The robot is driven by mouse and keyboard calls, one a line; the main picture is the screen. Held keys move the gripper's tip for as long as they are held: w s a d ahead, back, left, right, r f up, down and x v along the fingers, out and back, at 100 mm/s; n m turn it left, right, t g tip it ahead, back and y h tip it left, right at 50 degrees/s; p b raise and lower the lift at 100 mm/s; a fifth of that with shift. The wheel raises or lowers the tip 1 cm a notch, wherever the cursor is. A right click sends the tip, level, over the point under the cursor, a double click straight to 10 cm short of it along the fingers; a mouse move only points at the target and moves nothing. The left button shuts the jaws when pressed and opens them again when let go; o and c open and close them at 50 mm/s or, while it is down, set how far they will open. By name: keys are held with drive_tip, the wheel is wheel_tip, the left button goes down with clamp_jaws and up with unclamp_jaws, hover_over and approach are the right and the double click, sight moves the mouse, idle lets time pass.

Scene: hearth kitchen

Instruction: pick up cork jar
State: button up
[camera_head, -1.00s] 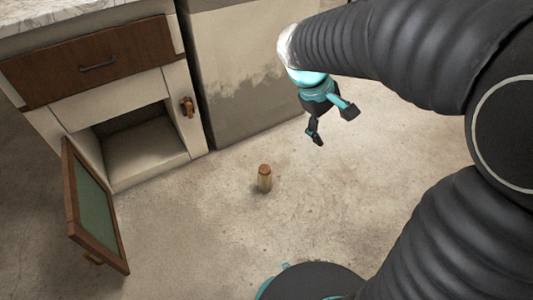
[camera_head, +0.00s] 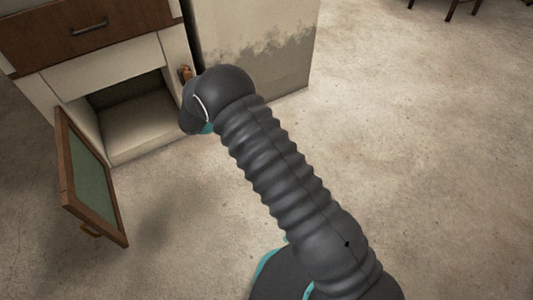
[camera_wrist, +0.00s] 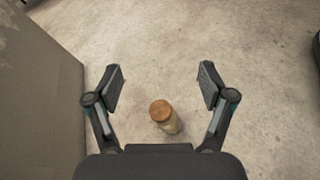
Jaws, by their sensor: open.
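The cork jar (camera_wrist: 167,118) stands upright on the floor in the wrist view, its round cork top facing the camera and its pale body below. My gripper (camera_wrist: 160,82) is open above it. In the picture the jar lies between the two spread fingers, nearer their base than their tips. I cannot tell how far the fingers are above it. In the head view my arm hides the jar and the gripper.
A cabinet (camera_head: 54,84) with an open lower compartment stands at the left, its green-panelled door (camera_head: 88,175) swung out over the floor. A grey stained block (camera_head: 275,50) stands beside it.

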drive_tip(key=s+a+f+n+t+b, duration=0.1)
drive_tip(key=a+f+n+t, duration=0.25)
drive_tip(key=f, duration=0.55)
drive_tip(key=s+a+f+n+t+b, duration=0.1)
drive_tip(key=s+a+f+n+t, duration=0.15)
drive_tip(key=a+f, duration=0.4)
drive_tip(key=shift+h, duration=0.3)
drive_tip(key=x, duration=0.5)
drive_tip(key=f+x, duration=0.1)
drive_tip(key=x, duration=0.9)
drive_tip(key=shift+d+f, duration=0.25)
clamp_jaws()
